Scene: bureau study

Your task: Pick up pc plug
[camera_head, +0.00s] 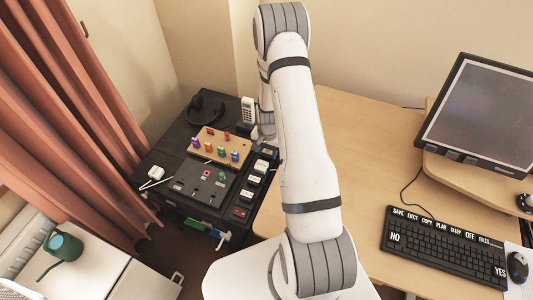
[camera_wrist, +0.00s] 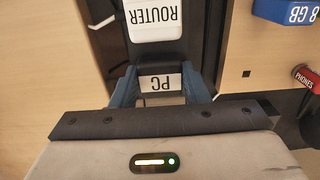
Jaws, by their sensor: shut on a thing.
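In the wrist view, the pc plug (camera_wrist: 160,83) is a dark block with a white "PC" label, upside down in the picture. It sits between the two blue fingers of my gripper (camera_wrist: 159,72), which is shut on it. A white plug labelled "ROUTER" (camera_wrist: 154,18) is just beyond it, in line with it on a dark strip. Whether the pc plug is still seated or lifted cannot be told. In the head view, my arm hides most of the gripper and the pc plug cannot be made out.
A blue "8 GB" block (camera_wrist: 288,10) and a red "PHONES" piece (camera_wrist: 305,77) lie to the right in the wrist view.

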